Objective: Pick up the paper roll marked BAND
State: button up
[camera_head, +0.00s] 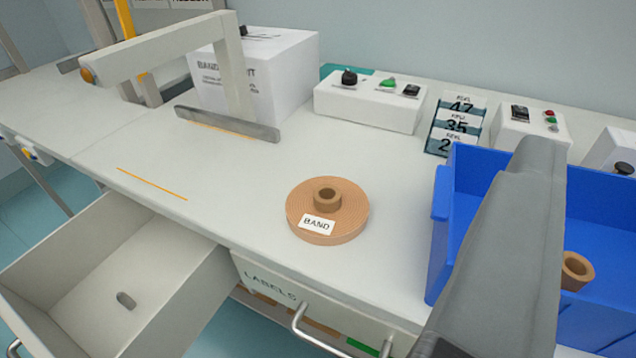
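The paper roll marked BAND (345,217) lies flat on the white worktop, right of the middle of the bench. It is a low brown disc with a raised hollow core, and its white BAND label faces the front. Nothing touches it. A long grey part, which seems to be mine, rises from the lower right and hides part of the blue bin. I see no gripper fingertips.
The blue bin (462,175) on the right holds a brown core (576,271). Behind are a white machine (285,80), control boxes (365,108) and number cards (457,125). An open drawer (110,280) juts out at lower left. The worktop around the roll is clear.

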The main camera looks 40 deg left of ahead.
aim_at(320, 209)
jog(key=u, duration=0.75)
